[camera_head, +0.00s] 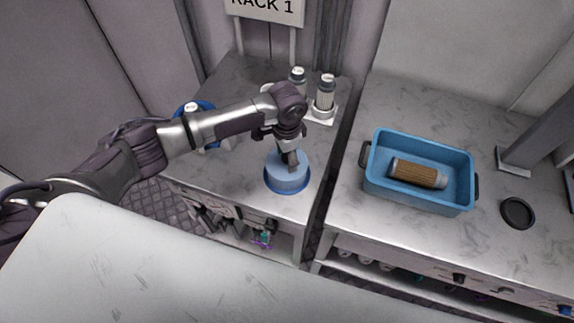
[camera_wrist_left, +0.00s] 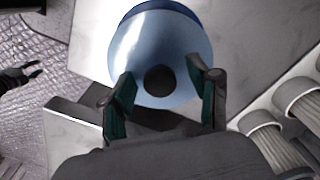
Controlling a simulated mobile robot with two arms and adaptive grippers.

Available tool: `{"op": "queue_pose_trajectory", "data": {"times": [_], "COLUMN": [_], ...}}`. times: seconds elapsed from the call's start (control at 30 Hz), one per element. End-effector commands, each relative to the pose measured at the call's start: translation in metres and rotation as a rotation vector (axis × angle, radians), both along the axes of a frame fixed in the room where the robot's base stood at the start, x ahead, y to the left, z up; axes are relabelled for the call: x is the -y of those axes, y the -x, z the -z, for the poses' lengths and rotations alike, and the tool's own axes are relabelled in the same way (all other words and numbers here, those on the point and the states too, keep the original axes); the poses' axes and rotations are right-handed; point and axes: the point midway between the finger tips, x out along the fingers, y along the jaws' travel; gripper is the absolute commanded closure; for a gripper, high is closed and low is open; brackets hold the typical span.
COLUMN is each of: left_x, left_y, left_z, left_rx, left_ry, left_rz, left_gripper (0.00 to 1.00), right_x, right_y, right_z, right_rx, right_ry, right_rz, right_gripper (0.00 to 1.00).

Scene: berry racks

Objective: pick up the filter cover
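The filter cover, which I take to be the light blue round piece (camera_head: 288,172), stands on the marble top of the left table. A darker blue rim shows around its base. In the left wrist view its pale blue top (camera_wrist_left: 150,35) has a dark round spot (camera_wrist_left: 160,79). My left gripper (camera_head: 291,160) points down over it. In the left wrist view its two fingers (camera_wrist_left: 164,88) are spread on either side of the dark spot, with a gap to it. I cannot tell whether they touch the cover. My right gripper is not clearly in view.
Two upright filters (camera_head: 325,94) stand in a holder behind the gripper. A blue ring-shaped item (camera_head: 188,106) lies partly behind my left arm. A blue bin (camera_head: 418,200) holding a brown filter (camera_head: 418,173) and a black disc (camera_head: 517,212) are on the right table.

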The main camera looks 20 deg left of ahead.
Motion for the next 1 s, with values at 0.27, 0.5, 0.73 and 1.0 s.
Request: {"op": "queue_pose_trajectory", "data": {"times": [0.27,0.5,0.73,1.0], "left_x": [0.0,0.0,0.0,0.001], "left_y": [0.0,0.0,0.0,-0.001], "left_z": [0.0,-0.001,-0.001,-0.018], "left_rx": [0.0,0.0,0.001,0.003], "left_ry": [0.0,0.0,0.001,0.002], "left_rz": [0.0,0.0,0.0,0.001], "left_gripper": [0.87,1.0,1.0,1.0], "right_x": [0.0,0.0,0.0,0.0], "right_y": [0.0,0.0,0.0,0.0], "right_z": [0.0,0.0,0.0,0.006], "right_rx": [0.0,0.0,0.0,0.0], "right_ry": [0.0,0.0,0.0,0.0], "right_rz": [0.001,0.001,0.002,0.002], "right_gripper": [0.6,0.6,0.6,0.6]}}
